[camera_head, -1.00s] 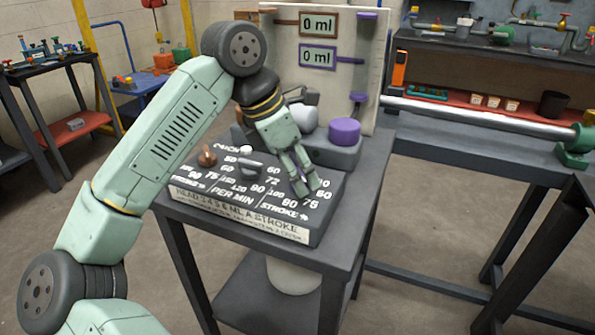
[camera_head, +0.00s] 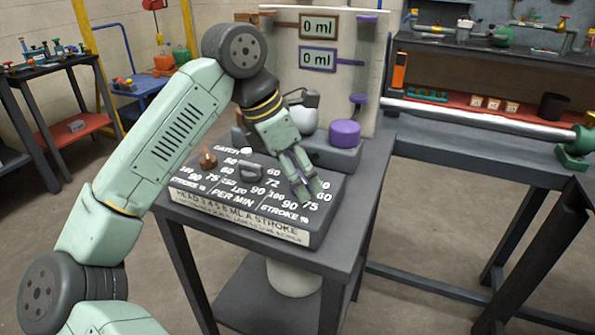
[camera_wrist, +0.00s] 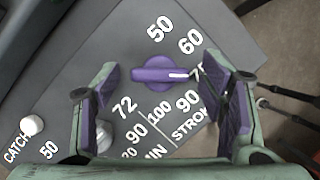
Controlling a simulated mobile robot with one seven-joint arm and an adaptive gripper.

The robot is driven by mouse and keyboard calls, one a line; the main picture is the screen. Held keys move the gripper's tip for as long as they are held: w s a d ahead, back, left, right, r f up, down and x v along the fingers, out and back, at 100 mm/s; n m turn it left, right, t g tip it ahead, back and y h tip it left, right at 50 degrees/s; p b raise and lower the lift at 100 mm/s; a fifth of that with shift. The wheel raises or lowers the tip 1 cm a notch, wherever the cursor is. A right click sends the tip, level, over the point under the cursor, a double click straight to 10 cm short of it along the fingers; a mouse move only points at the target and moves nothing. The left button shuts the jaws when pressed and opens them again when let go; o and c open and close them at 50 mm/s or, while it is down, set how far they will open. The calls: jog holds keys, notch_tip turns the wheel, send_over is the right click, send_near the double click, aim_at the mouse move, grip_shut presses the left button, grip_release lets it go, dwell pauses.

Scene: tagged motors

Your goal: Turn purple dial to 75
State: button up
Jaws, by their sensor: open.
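The purple dial (camera_wrist: 155,73) sits on the grey panel between my two fingers in the wrist view. It has a long grip bar, and its white pointer mark faces right, towards a label that reads as 75 (camera_wrist: 198,72), partly covered by my right finger. My gripper (camera_wrist: 158,76) is open, with purple-padded fingers on either side of the dial and gaps to it. In the head view my gripper (camera_head: 310,190) is over the right part of the panel (camera_head: 250,198) and hides the dial.
A grey dial (camera_head: 250,170) and a copper dial (camera_head: 207,160) stand left on the panel, with a white catch button (camera_head: 246,150). Behind are a purple-capped motor (camera_head: 345,133) and a board with brown (camera_head: 319,25) and purple (camera_head: 318,59) displays, both reading 0 ml.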

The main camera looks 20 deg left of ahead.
jog(key=v, duration=1.2)
